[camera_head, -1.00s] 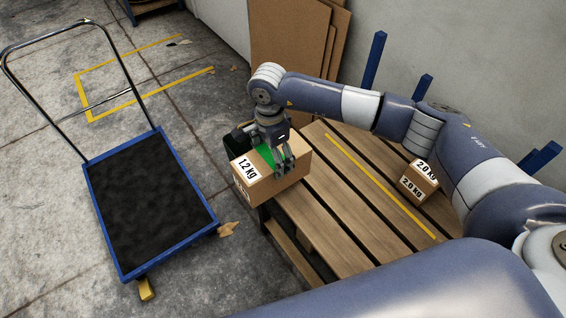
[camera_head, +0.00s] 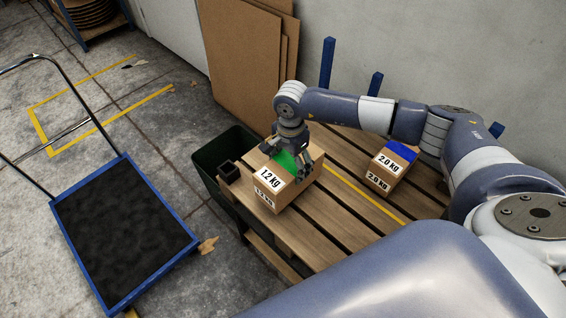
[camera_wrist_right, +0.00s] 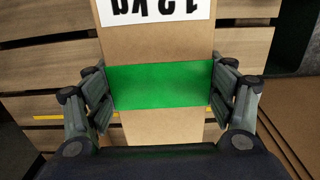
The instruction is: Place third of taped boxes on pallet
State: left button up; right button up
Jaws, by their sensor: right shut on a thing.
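A cardboard box with green tape and a 1.2 kg label (camera_head: 268,190) is at the left part of the wooden pallet (camera_head: 345,225). My right gripper (camera_head: 290,160) is shut on this box from above. In the right wrist view, the fingers (camera_wrist_right: 160,95) press on both sides of the green-taped box (camera_wrist_right: 160,45). I cannot tell whether the box touches the slats. A second box with blue tape and a 2.0 kg label (camera_head: 389,170) stands on the pallet to the right, beyond the yellow line. My left gripper is not in view.
An empty blue cart with a black deck (camera_head: 120,235) stands on the floor at left. A dark green bin (camera_head: 225,150) is beside the pallet's left end. Cardboard sheets (camera_head: 245,55) lean on the wall. Blue posts (camera_head: 327,63) rise behind the pallet.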

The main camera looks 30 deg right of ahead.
jog(key=f, duration=0.1)
jog(key=f+b, duration=0.1)
jog(key=shift+w+a+f, duration=0.1)
jog(key=shift+a+f, duration=0.1)
jog(key=shift+f, duration=0.15)
jog(key=o, duration=1.7)
jog(key=shift+f, duration=0.2)
jog(key=shift+c, duration=0.2)
jog(key=o, duration=0.4)
jog(key=shift+s+r, duration=0.1)
jog(key=shift+s, duration=0.1)
